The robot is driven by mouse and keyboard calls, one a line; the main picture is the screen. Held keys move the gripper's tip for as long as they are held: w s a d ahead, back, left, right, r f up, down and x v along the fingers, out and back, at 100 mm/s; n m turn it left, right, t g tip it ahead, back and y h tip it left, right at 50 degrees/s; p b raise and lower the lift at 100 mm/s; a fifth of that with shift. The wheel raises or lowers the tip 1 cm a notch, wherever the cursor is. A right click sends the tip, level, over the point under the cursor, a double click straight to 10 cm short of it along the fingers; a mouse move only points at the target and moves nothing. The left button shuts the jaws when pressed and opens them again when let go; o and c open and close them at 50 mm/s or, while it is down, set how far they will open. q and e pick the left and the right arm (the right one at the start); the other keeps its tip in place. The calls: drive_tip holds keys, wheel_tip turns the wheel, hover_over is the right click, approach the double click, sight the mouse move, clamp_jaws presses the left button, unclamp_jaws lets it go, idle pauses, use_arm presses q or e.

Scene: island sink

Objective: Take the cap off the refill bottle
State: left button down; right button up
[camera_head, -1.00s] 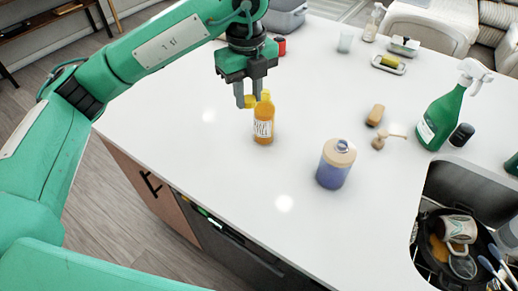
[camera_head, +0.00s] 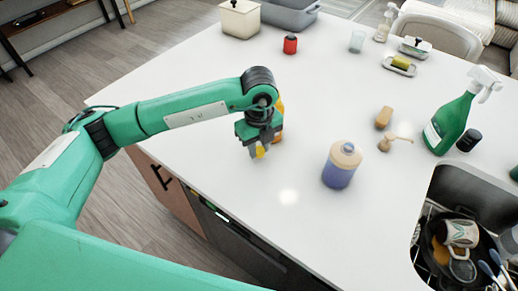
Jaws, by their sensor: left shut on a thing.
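The refill bottle (camera_head: 279,106), orange with a yellowish top, stands on the white island counter. It is mostly hidden behind my left gripper and arm. My left gripper (camera_head: 259,151) is low in front of it, pointing down. It is shut on a small yellow cap (camera_head: 261,152), which shows between its fingertips, apart from the bottle's top. Whether the cap touches the counter I cannot tell. My right gripper is not in view.
A blue dispenser bottle (camera_head: 340,168) with a beige collar stands right of the gripper. A beige pump head (camera_head: 394,142), brown block (camera_head: 383,118) and green spray bottle (camera_head: 450,120) are farther right. A sink (camera_head: 475,190) holds dishes. The counter's front-left is clear.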

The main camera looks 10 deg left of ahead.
use_arm(q)
wheel_tip(320, 180, down, 2)
drive_tip(key=shift+f, duration=0.1)
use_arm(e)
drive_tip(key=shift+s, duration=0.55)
use_arm(q)
drive_tip(key=shift+f, duration=0.15)
drive_tip(key=c, duration=1.1)
unclamp_jaws()
drive_tip(key=shift+c, duration=0.2)
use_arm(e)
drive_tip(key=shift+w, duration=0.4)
